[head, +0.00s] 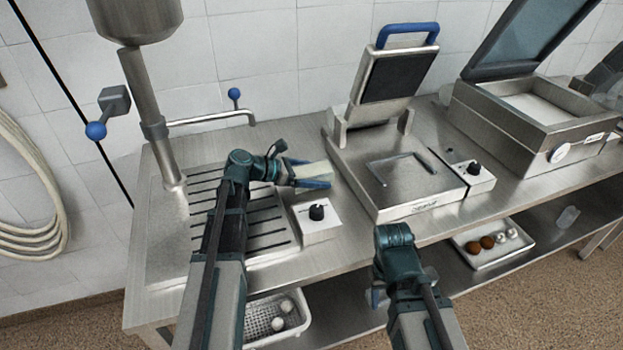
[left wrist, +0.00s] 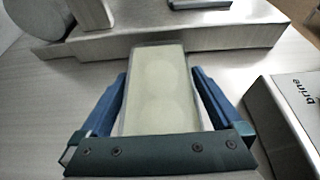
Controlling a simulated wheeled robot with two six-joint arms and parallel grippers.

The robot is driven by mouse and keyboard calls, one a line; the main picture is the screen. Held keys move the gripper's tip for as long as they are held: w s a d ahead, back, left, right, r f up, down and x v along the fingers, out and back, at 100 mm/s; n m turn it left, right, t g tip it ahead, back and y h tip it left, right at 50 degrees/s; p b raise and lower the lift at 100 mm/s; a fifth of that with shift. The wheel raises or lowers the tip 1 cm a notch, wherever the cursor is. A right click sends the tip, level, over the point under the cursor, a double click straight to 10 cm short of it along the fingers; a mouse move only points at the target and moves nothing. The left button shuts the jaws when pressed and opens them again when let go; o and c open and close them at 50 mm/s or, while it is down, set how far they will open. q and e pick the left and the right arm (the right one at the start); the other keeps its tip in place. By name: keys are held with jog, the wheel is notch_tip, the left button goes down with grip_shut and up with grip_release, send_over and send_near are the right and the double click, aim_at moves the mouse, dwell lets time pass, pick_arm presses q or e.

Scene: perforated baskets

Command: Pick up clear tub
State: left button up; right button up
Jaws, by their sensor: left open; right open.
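A clear tub (left wrist: 160,85) with pale yellowish contents lies on the steel counter, lengthwise between the two blue fingers of my left gripper (left wrist: 160,76). The gripper is open, with one finger along each long side of the tub. A narrow gap shows at the far end of the fingers; contact nearer the palm is unclear. In the head view the tub (head: 311,171) is partly covered by the left gripper (head: 313,174). My right gripper (head: 384,291) is open and low in front of the counter's edge, its fingers mostly hidden, apart from the tub.
A white control box labelled brine (head: 318,222) stands close in front of the left gripper. A press (head: 400,185) with a raised lid stands to the right. A slotted drain area (head: 205,200) is at left. A perforated basket (head: 258,338) and a tray (head: 487,262) are on the lower shelf.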

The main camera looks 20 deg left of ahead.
aim_at(315, 168)
pick_arm(q)
jog(key=c, duration=1.5)
jog(key=shift+r, duration=0.15)
jog(key=shift+c, duration=0.2)
notch_tip(315, 168, up, 10)
jog(key=p, duration=1)
